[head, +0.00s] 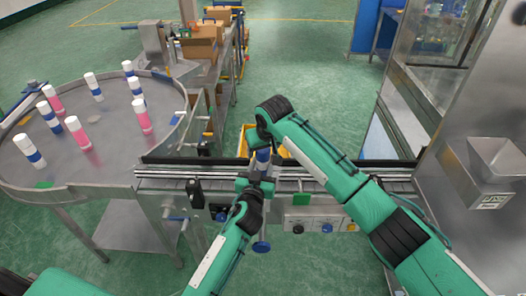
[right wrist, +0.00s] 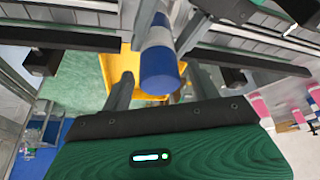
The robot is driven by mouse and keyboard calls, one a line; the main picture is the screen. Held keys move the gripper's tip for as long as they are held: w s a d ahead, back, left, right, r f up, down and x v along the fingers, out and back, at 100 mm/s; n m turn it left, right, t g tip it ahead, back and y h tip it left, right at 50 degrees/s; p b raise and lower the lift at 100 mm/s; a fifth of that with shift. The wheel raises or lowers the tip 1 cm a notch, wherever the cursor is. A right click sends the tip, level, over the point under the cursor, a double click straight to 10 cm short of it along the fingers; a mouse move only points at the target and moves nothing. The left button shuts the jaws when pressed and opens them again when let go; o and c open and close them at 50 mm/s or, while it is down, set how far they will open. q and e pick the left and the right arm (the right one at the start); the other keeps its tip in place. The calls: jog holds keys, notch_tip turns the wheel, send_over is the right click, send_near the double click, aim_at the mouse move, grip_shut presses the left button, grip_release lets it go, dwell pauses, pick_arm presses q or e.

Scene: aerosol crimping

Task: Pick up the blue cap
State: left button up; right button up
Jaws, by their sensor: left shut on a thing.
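A blue-and-white can (head: 262,156) is over the conveyor in the head view, mostly hidden by my arms. In the right wrist view its blue end, which looks like the blue cap (right wrist: 160,72), faces the camera, with a white band behind it. My left gripper (head: 257,182) is shut on the can, low on it. My right gripper (head: 263,146) is above the can. In the right wrist view the right gripper (right wrist: 159,92) is open, with one finger on each side of the blue end. I cannot tell whether either finger touches it.
A round metal table (head: 110,120) at left bears several white cans with blue or pink parts. The conveyor (head: 160,171) runs across the middle. A yellow bin (head: 245,131) is behind it. A steel machine (head: 470,150) stands at right.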

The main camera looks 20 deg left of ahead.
jog(key=c, duration=1)
jog(key=shift+o, duration=0.2)
notch_tip(320, 180, up, 10)
jog(key=shift+r, duration=0.1)
jog(key=shift+r, duration=2.2)
pick_arm(q)
jog(key=o, duration=1.1)
jog(key=shift+o, duration=0.2)
